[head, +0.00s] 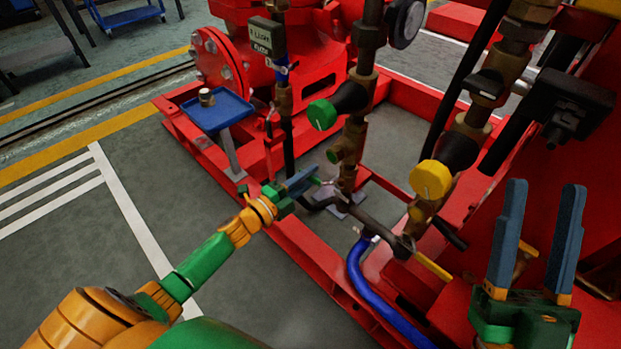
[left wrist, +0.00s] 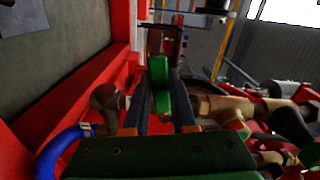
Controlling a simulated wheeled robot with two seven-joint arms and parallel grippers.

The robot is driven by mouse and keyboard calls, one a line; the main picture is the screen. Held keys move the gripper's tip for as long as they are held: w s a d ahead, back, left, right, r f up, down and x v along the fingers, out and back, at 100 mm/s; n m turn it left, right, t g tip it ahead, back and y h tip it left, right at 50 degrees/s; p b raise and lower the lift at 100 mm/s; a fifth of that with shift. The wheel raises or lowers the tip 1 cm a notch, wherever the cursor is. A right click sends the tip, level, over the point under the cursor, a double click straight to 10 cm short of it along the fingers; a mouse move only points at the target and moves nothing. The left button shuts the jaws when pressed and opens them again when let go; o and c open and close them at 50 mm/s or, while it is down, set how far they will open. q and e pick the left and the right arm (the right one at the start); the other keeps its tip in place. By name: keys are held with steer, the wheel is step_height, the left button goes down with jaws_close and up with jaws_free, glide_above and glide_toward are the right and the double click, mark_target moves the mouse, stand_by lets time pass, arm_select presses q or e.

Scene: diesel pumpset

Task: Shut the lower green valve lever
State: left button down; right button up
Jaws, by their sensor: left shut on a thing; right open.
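The lower green valve lever shows in the left wrist view (left wrist: 160,88) as a green bar between the fingers, pointing away from the palm. My right gripper (head: 544,190) is open and empty, fingers pointing up, at the right of the head view.
A green round knob (head: 322,114) sits above the left gripper, and a yellow knob (head: 430,179) is to the right. A yellow lever (head: 433,268) and a blue hose (head: 365,280) lie lower. A blue tray (head: 218,110) stands at the left. Red frame rails surround the pipes.

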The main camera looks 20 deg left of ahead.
arm_select(q)
steer(key=shift+a+r+m, duration=0.1)
steer(key=shift+r+m, duration=0.45)
steer(key=shift+m, duration=0.25)
arm_select(e)
steer(key=shift+w+f+m+g+h, duration=0.4)
steer(key=shift+w+f+g+h, duration=0.75)
steer(key=shift+w+f, duration=0.55)
arm_select(q)
steer(key=c, duration=0.7)
jaws_free()
steer(key=shift+p, duration=0.3)
steer(key=p+v, duration=0.2)
steer(key=v, duration=0.5)
arm_select(e)
step_height(320, 180, down, 14)
steer(key=w+d+m+g+h, duration=0.1)
steer(key=w+g+h, duration=0.1)
steer(key=g, duration=0.6)
steer(key=shift+w+d+h, duration=0.15)
steer(key=shift+w+h, duration=0.15)
steer(key=shift+h, duration=0.45)
